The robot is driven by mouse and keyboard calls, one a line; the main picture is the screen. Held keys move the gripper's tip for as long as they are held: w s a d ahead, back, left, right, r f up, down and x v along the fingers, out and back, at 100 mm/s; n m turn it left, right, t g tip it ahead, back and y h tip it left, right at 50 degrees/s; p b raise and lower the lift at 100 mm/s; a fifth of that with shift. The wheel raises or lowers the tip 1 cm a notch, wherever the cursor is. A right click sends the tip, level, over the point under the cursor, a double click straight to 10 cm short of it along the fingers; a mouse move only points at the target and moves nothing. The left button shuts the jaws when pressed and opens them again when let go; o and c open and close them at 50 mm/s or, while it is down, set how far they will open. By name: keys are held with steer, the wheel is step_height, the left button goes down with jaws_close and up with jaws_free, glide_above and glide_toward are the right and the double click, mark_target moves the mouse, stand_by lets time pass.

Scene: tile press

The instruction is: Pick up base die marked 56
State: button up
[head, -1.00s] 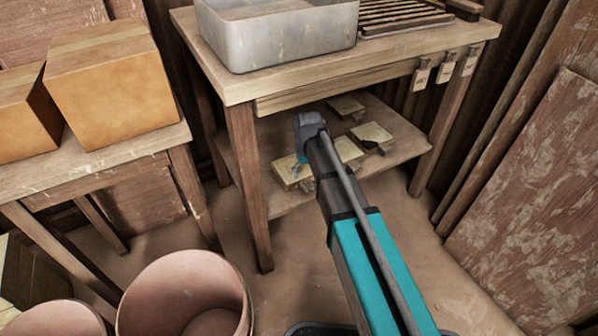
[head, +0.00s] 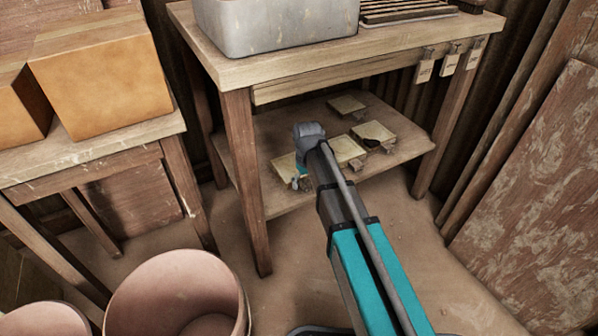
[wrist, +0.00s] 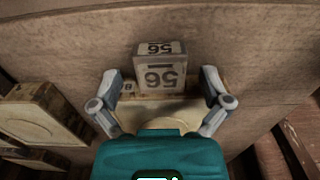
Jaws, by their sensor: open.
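The base die marked 56 (wrist: 160,77) shows in the wrist view, its number upside down on the block's front and top. The block sits between the two fingers of my gripper (wrist: 160,92), with a gap on each side. My gripper is open and empty. In the head view, my gripper (head: 301,183) is low at the front left of the lower shelf, beside a pale die plate (head: 283,166). My wrist hides part of that plate, and its number cannot be read there.
Other dies (head: 346,148) lie to the right on the lower shelf (head: 262,205); one (wrist: 38,118) is at left in the wrist view. The bench top (head: 290,62) is above, with a front leg (head: 245,180) left of my arm. A bucket (head: 180,290) stands front left.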

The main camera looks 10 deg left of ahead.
stand_by(0.4)
jaws_close()
stand_by(0.4)
steer(key=shift+r, duration=0.15)
step_height(320, 180, up, 3)
steer(key=p, duration=0.3)
steer(key=shift+r+p, duration=0.2)
steer(key=shift+p, duration=0.15)
steer(key=s+r+p, duration=0.9)
steer(key=s, duration=0.5)
steer(key=shift+d+r, duration=0.2)
steer(key=shift+d, duration=0.15)
steer(key=shift+s, duration=0.15)
